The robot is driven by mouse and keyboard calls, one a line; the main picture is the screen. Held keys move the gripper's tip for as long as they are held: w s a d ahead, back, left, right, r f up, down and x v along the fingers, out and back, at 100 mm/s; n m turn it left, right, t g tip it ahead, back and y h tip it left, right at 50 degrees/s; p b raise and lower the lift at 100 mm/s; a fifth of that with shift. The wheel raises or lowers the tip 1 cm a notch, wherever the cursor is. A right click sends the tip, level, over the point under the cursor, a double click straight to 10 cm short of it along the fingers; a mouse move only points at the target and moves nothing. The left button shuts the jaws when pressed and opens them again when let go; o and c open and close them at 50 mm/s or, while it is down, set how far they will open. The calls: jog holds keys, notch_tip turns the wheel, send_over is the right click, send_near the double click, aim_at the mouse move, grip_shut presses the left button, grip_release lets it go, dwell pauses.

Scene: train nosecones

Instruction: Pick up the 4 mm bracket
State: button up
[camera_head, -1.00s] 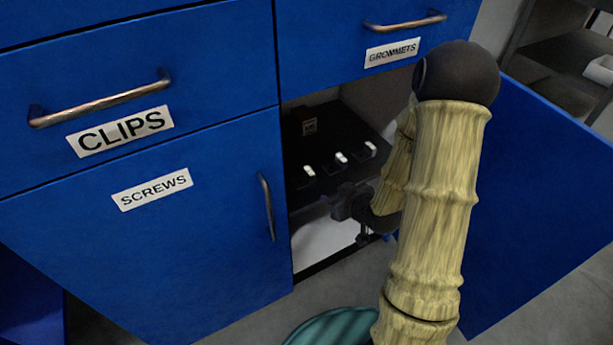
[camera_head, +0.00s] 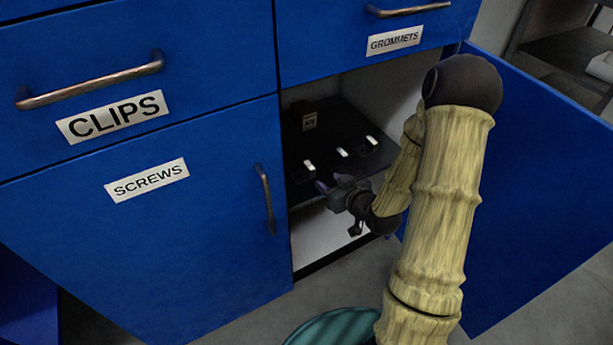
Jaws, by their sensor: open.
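Three small white pieces sit in a row along the front of a dark shelf (camera_head: 350,115) inside the open cabinet: a left one (camera_head: 309,165), a middle one (camera_head: 342,152) and a right one (camera_head: 372,140). They may be labels in front of dark parts. I cannot read any size, so I cannot tell which marks the 4 mm bracket. My gripper (camera_head: 333,184) is open and appears empty. It is at the cabinet opening, just below and in front of the left and middle white pieces in the picture. Its fingertips point towards the shelf.
A small brown box with a pale tag (camera_head: 309,121) stands at the shelf's back left. The closed SCREWS door (camera_head: 150,240) bounds the opening on the left; an open blue door (camera_head: 530,200) stands on the right. The GROMMETS drawer (camera_head: 370,40) is above. A white lower space (camera_head: 318,240) looks empty.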

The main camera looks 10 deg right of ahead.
jog(key=b, duration=0.2)
send_near(310, 166)
jog(key=x, duration=0.5)
jog(key=shift+a+f, duration=0.1)
jog(key=shift+a, duration=0.25)
jog(key=shift+w+a, duration=0.1)
jog(key=shift+w, duration=0.15)
jog(key=b+x, duration=0.2)
jog(key=x, duration=0.2)
jog(key=shift+w+d+f+b, duration=0.2)
jog(key=shift+d+f+b, duration=0.1)
jog(key=shift+b, duration=0.1)
jog(key=shift+w+a, duration=0.1)
jog(key=shift+w, duration=0.35)
grip_shut()
